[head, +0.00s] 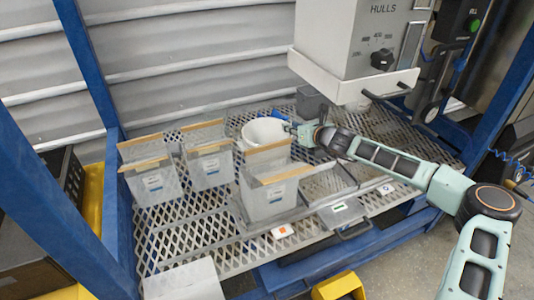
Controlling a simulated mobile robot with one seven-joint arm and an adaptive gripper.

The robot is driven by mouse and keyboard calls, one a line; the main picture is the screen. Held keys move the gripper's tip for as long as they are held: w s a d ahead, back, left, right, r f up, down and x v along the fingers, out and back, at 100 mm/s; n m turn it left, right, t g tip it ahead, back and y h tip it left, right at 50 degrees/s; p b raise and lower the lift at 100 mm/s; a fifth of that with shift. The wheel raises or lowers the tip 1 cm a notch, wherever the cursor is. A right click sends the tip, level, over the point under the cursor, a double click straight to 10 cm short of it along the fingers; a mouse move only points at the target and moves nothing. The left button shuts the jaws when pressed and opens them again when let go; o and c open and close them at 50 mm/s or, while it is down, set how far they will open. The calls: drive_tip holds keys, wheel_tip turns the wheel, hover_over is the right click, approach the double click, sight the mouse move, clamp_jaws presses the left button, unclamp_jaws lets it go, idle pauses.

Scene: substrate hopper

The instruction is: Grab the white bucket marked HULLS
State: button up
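A white round bucket (264,131) stands on the mesh table, behind the front grey bin that hides its lower part. No HULLS marking can be read on the side of it that shows. My gripper (293,129) is at the right edge of the bucket, low and close to its rim. I cannot tell whether it touches the bucket or whether its fingers are open or shut. The word HULLS is readable on the grey hopper (372,28) above, at the upper right.
Grey bins stand at the left (150,187), centre left (209,171) and front middle (268,200). A scale (341,212) lies right of the front bin. A small dark grey container (309,103) stands behind my gripper. Blue frame posts (92,70) bound the mesh table (200,240).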

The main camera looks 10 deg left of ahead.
drive_tip(key=shift+x, duration=1)
clamp_jaws()
drive_tip(key=shift+r, duration=0.1)
